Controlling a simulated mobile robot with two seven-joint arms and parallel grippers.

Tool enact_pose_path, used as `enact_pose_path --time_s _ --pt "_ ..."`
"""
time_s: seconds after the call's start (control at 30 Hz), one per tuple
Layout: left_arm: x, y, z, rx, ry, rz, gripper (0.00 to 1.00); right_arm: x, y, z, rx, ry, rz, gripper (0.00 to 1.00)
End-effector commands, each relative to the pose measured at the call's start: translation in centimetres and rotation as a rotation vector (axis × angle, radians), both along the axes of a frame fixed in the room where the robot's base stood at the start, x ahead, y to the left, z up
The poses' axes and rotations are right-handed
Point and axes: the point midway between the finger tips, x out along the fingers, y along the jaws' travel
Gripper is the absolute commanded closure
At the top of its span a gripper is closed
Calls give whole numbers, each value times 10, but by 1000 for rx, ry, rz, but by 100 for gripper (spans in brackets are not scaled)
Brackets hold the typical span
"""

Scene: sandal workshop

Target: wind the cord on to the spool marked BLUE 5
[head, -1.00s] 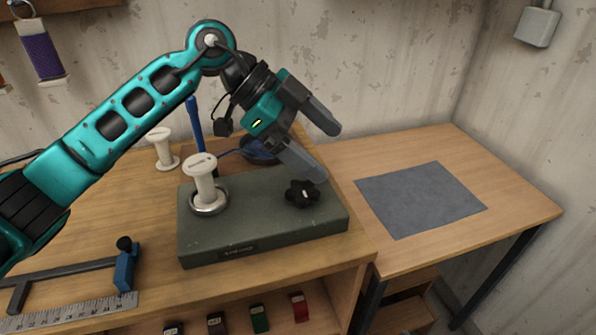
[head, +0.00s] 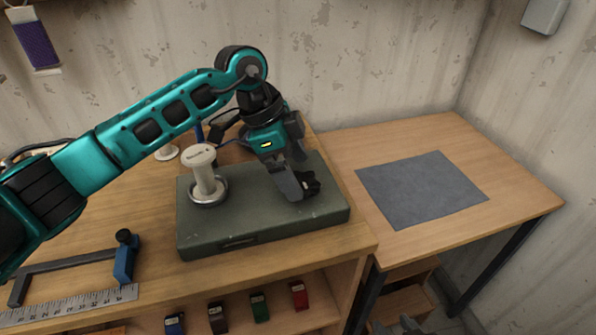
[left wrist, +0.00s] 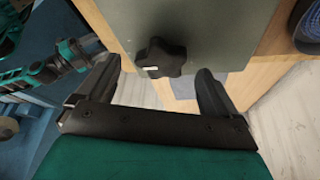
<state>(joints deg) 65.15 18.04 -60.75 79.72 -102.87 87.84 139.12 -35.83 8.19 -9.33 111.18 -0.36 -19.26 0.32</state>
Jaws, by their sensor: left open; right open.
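A white spool (head: 204,170) stands upright in a metal ring on the green winder box (head: 240,222); its top marking is too small to read. My left gripper (head: 306,190) points down at the black lobed knob (head: 313,184) at the box's right. In the left wrist view the knob (left wrist: 163,58) lies between the spread fingers, apart from both. Blue cord coiled in a dark bowl (left wrist: 308,25) shows at that view's upper right; my arm mostly hides it in the head view. My right gripper (head: 405,326) just shows at the bottom edge, apart from everything.
A second white spool (head: 166,153) and a blue post (head: 199,133) stand behind my left arm, partly hidden. A blue-ended clamp (head: 124,262) and a ruler (head: 75,305) lie front left. A grey mat (head: 420,190) lies bare on the right table.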

Motion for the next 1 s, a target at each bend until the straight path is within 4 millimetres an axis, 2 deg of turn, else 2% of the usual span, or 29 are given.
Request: enact_pose_path --time_s 0.2,0.5,1.0 --pt "-1 -7 -15 -1 -1 -2 6 0 0 1 0 0 0 52" --pt "-1 -7 -17 -1 -1 -2 7 0 0 1 1 0 -1 52" --pt "-1 -7 -17 -1 0 -1 55 0 0 1 1 0 -1 52"
